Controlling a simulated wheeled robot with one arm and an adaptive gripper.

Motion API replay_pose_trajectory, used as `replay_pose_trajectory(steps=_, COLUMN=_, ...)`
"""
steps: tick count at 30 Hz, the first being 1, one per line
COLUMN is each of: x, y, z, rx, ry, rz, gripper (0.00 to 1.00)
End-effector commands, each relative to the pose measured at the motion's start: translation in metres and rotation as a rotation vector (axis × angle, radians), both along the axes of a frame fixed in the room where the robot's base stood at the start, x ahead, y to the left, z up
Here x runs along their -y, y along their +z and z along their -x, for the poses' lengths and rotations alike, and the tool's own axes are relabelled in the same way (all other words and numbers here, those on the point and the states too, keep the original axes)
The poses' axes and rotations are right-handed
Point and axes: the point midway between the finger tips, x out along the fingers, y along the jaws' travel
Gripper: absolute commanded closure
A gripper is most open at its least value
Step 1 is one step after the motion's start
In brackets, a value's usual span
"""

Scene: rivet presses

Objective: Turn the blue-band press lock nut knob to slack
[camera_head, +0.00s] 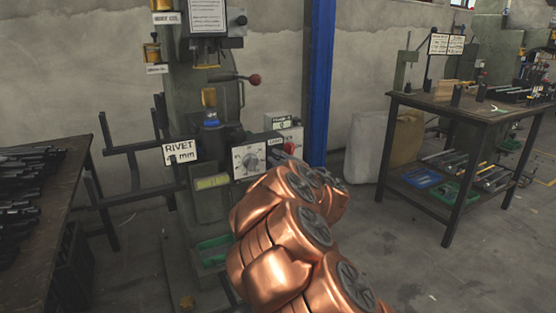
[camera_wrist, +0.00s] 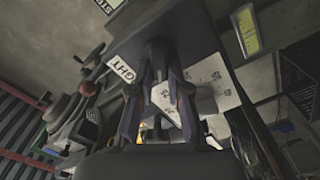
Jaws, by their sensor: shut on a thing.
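The press with the blue band (camera_head: 211,116) stands left of centre in the head view. A white dial (camera_head: 250,160) is on the front of its grey box. In the wrist view my gripper (camera_wrist: 158,75) has its two fingers closed around a dark knob (camera_wrist: 157,50), taken to be the lock nut knob. A label (camera_wrist: 122,68) ending in "GHT" is beside it. White plates with dark marks (camera_wrist: 212,88) show between and right of the fingers. My copper arm hides the gripper and the knob in the head view. The knob's turn angle cannot be told.
A red-ball lever (camera_head: 253,79) sticks out from the press above the box. A bench with dark parts (camera_head: 40,180) is at the left. Another table (camera_head: 470,112) with tools stands at the right. A blue post (camera_head: 319,80) rises behind the press.

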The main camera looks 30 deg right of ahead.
Motion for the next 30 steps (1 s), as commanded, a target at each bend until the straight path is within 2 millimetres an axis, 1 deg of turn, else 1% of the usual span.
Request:
replay_pose_trajectory(steps=6, x=-0.0013, y=-0.0037, z=0.0002, rx=-0.017, ry=0.0, rz=0.2, gripper=1.0)
replay_pose_trajectory(steps=15, x=-0.0021, y=-0.0069, z=-0.0001, rx=-0.037, ry=0.001, rz=0.411, gripper=1.0)
replay_pose_trajectory(steps=22, x=-0.0025, y=-0.0076, z=-0.0004, rx=-0.044, ry=0.002, rz=0.503, gripper=1.0)
replay_pose_trajectory(steps=30, x=-0.0027, y=-0.0079, z=-0.0004, rx=-0.048, ry=0.002, rz=0.54, gripper=1.0)
